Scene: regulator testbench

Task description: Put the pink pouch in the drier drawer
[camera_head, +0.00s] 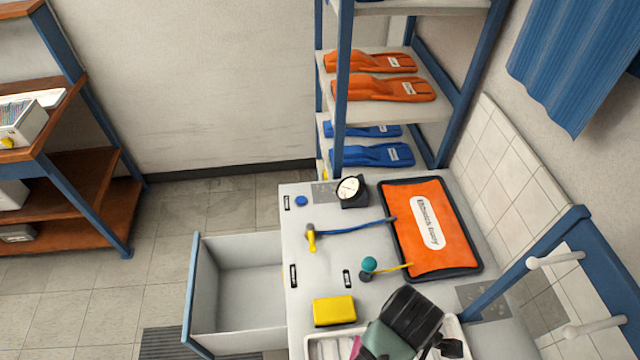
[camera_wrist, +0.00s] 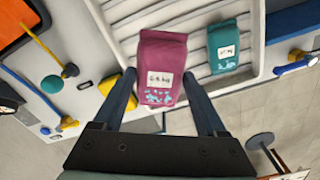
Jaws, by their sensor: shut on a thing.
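The pink pouch (camera_wrist: 163,68) has a white label and stands out between the two fingers of my gripper (camera_wrist: 168,92) in the wrist view. My gripper is shut on it, above a white ribbed tray (camera_wrist: 117,12). In the head view only a small pink edge (camera_head: 355,346) shows beside my wrist at the bottom; the rest is hidden. An open, empty drawer (camera_head: 238,292) sticks out from the left side of the white bench. I cannot read a label that names it as the drier drawer.
A teal pouch (camera_wrist: 228,47) lies in the tray. The floor left of the drawer is clear.

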